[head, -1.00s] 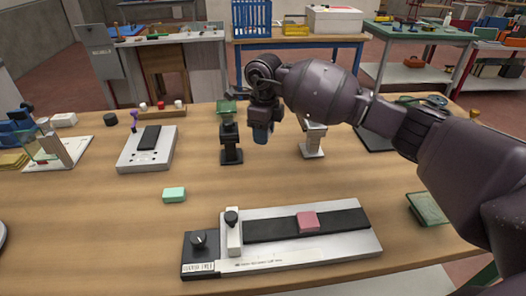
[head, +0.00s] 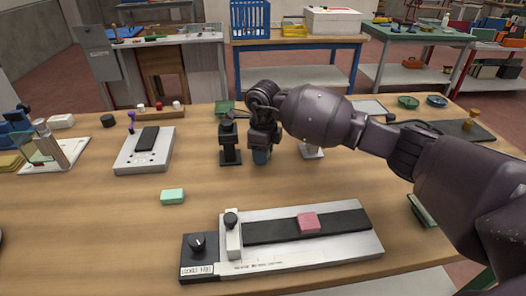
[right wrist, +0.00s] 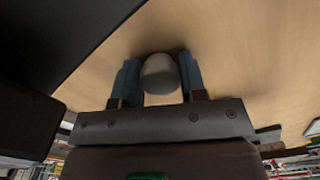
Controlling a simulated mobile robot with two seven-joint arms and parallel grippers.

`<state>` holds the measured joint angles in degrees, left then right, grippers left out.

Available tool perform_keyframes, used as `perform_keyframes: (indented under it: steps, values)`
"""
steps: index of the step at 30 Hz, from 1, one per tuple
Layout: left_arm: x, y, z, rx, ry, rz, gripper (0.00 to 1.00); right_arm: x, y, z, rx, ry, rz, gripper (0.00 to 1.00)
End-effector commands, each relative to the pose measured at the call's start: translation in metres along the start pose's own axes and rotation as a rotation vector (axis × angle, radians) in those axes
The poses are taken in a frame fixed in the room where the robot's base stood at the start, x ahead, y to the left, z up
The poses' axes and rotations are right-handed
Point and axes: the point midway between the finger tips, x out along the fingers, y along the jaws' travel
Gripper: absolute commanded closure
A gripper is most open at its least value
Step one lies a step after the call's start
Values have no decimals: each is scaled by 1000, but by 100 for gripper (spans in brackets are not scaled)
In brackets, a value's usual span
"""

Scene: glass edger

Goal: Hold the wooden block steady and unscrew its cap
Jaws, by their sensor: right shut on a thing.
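My right gripper (head: 261,157) is low over the middle of the table, just right of a black stand (head: 230,148). In the right wrist view its two blue fingers (right wrist: 160,82) are shut on a pale grey, rounded piece (right wrist: 160,72). The gripper hides that piece in the head view, and I cannot tell if it is the cap. I cannot clearly make out a wooden block with a cap. My left gripper is not in view.
A long fixture (head: 350,250) with a pink block (head: 308,222) lies at the front. A mint block (head: 173,196) and a grey device (head: 138,158) stand to the left. A pale stand (head: 312,152) is partly behind my arm.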

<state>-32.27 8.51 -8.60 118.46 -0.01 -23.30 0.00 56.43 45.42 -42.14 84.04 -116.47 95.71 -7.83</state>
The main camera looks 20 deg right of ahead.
Motion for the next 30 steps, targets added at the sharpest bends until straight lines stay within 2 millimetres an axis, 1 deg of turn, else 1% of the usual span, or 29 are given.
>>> perform_keyframes:
  steps: [1, 2, 6, 14, 19, 23, 30]
  values:
    - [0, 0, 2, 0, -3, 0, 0, 3, 0, 0, 0, 1, 1, 89]
    - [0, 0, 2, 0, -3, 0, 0, 2, 0, 0, 0, 1, 1, 58]
    - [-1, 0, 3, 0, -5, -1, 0, 2, 0, 0, 0, 1, 1, 37]
    - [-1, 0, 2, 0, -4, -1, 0, 2, 0, 0, 0, 1, 1, 36]
    - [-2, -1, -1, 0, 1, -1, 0, -10, 0, 0, 0, -1, -1, 36]
    - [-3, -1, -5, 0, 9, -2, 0, -30, -1, 0, 1, -3, -4, 36]
    - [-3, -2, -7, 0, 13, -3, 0, -78, -1, 0, 0, -2, -4, 36]
